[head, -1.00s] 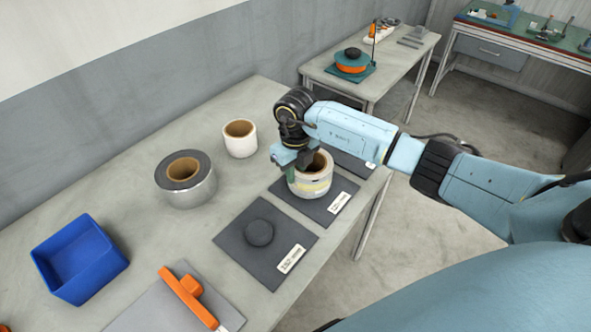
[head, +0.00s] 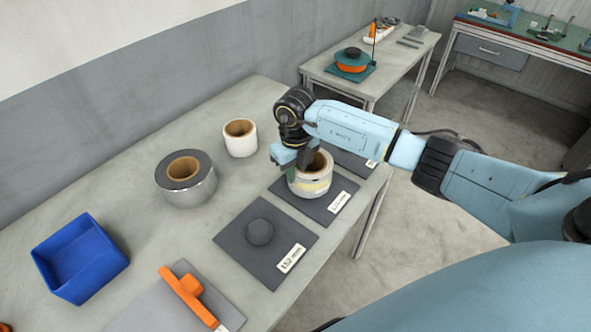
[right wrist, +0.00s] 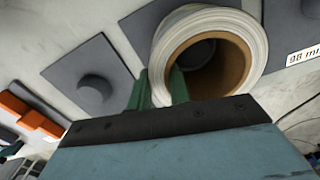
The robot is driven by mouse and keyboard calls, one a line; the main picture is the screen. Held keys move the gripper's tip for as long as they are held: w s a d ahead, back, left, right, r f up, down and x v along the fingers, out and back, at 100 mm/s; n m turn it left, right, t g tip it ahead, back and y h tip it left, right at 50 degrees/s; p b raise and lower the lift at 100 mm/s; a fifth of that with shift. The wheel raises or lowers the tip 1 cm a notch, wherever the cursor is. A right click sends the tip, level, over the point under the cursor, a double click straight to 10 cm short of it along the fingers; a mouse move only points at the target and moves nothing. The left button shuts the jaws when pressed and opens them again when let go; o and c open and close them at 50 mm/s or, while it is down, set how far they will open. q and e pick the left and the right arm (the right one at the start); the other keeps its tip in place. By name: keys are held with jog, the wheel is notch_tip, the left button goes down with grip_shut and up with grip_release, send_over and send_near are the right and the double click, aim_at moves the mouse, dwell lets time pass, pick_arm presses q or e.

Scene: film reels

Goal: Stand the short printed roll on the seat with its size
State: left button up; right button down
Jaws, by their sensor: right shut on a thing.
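The short printed roll (head: 311,181), whitish with a yellowish print and a brown core, stands upright at the middle dark seat (head: 335,207). Its underside is hidden, so I cannot tell whether it touches the seat. My right gripper (head: 296,168) is shut on the roll's wall, one finger inside the core. The right wrist view shows the green fingers (right wrist: 163,88) at the rim of the roll (right wrist: 243,32). The near seat (head: 244,265) has a bare round hub and a label reading 152 mm. The far seat (head: 352,160) is partly behind my arm; its label reads 98 mm in the wrist view.
A wide silver roll (head: 190,189) and a plain white roll (head: 240,143) stand on the table to the left. A blue bin (head: 80,262) and an orange-handled tool (head: 186,297) are at the near left. The table's right edge runs close beside the seats.

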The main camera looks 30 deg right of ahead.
jog(key=shift+f+b, duration=0.5)
dwell(0.3)
jog(key=c, duration=1.6)
grip_release()
jog(key=shift+f, duration=0.1)
jog(key=shift+o, duration=0.2)
jog(key=shift+r+p, duration=4.2)
jog(key=shift+r, duration=1.4)
